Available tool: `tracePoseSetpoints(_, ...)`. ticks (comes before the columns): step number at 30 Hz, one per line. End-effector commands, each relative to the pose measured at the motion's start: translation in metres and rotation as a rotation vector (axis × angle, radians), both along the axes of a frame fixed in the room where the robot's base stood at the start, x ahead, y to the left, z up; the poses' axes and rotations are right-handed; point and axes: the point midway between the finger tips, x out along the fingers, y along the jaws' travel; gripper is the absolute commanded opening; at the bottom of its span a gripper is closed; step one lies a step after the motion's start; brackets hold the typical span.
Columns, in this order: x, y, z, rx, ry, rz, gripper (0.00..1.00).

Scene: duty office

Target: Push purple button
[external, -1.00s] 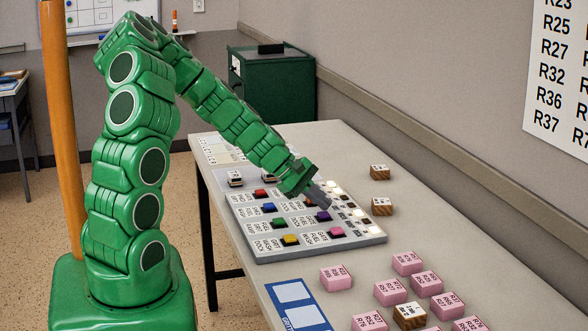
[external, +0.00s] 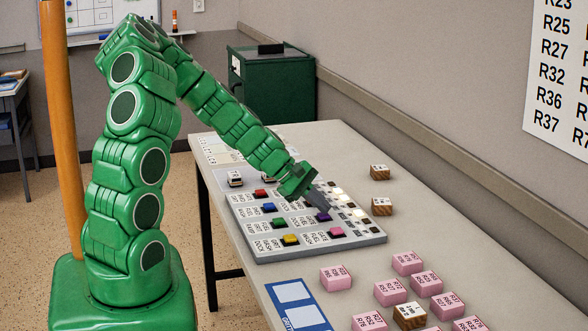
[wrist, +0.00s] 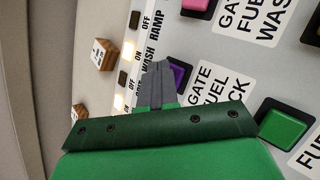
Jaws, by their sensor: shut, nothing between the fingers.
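The purple button (external: 323,216) is on the grey button panel (external: 262,252), in its right part. In the wrist view the purple button (wrist: 177,77) shows just right of my fingertips, partly hidden by them. My gripper (external: 321,207) is shut and empty, its grey fingers pointing down at the purple button. In the wrist view my gripper (wrist: 160,68) overlaps the button's left edge. I cannot tell whether the tips touch it.
Around it are a pink button (external: 337,231), a yellow button (external: 290,239), a green button (external: 279,223) and a blue button (external: 269,207). Lit switches line the panel's right side. Pink blocks (external: 336,278) lie in front, and two wooden blocks (external: 382,206) lie behind.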

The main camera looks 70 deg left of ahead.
Motion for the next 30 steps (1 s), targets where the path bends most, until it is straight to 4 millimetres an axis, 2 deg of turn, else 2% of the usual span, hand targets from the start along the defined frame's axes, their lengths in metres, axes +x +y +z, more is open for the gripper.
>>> tracePoseSetpoints(30, 0.0, 0.0, 0.016, 0.002, -0.001, -0.002, 0.0)
